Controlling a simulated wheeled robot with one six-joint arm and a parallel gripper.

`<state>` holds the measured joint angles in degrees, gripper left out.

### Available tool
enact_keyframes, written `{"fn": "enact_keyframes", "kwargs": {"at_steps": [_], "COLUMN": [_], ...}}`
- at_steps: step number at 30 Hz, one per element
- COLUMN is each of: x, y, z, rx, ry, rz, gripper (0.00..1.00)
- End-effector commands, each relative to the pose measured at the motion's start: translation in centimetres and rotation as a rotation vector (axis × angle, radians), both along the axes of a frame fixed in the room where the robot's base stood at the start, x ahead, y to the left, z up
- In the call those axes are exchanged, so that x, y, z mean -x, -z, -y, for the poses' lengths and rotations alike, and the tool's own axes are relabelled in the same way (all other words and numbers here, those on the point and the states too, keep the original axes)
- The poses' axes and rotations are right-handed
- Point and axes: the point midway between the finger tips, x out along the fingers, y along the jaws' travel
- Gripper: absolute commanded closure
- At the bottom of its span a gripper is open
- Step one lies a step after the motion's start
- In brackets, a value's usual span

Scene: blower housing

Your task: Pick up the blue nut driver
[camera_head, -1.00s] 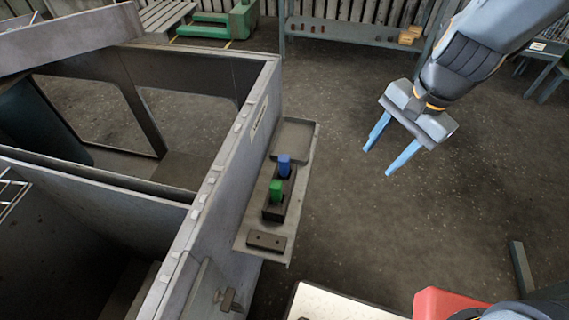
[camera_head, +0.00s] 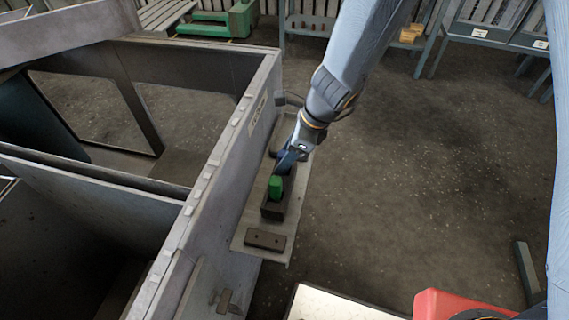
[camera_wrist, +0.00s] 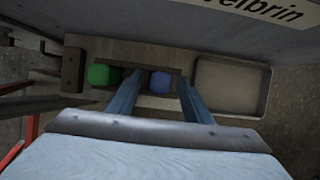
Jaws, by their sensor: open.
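The blue nut driver (camera_wrist: 161,82) stands in a dark holder on a shelf. In the wrist view its round blue top lies between the two fingers of my gripper (camera_wrist: 158,88), which are open, one on each side of it. Whether the fingers touch it I cannot tell. In the head view my gripper (camera_head: 286,160) is down at the holder (camera_head: 275,210) and hides the blue nut driver. A green-handled tool (camera_head: 276,187) stands beside it in the same holder, and its green top (camera_wrist: 98,74) is left of my fingers in the wrist view.
The shelf (camera_head: 250,228) is fixed to the side of a large grey metal housing (camera_head: 212,190), close to my gripper. An empty shallow tray (camera_wrist: 232,87) is right of the holder in the wrist view. A dark block (camera_head: 265,240) lies at the shelf's near end. Open floor is to the right.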

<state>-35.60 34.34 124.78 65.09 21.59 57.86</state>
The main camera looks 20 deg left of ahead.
Motion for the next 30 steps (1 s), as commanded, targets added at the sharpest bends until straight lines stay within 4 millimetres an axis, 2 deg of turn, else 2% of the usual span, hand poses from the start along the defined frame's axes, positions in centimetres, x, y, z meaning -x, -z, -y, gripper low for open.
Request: {"fn": "enact_keyframes", "kwargs": {"at_steps": [4, 11, 12, 20, 27, 30], "x": [0.03, 0.06, 0.06, 0.06, 0.05, 0.03], "y": [1.32, 1.40, 1.39, 1.39, 1.30, 0.63], "z": [-0.56, -0.63, -0.63, -0.62, -0.62, -0.65], "rx": [0.000, 0.000, 0.000, 0.000, -0.001, -0.002], "ry": [0.000, -0.001, -0.001, -0.001, -0.001, -0.002], "rz": [0.000, 0.002, 0.002, 0.002, 0.002, 0.003], "gripper": [0.55, 0.55, 0.56, 1.00, 1.00, 1.00]}}
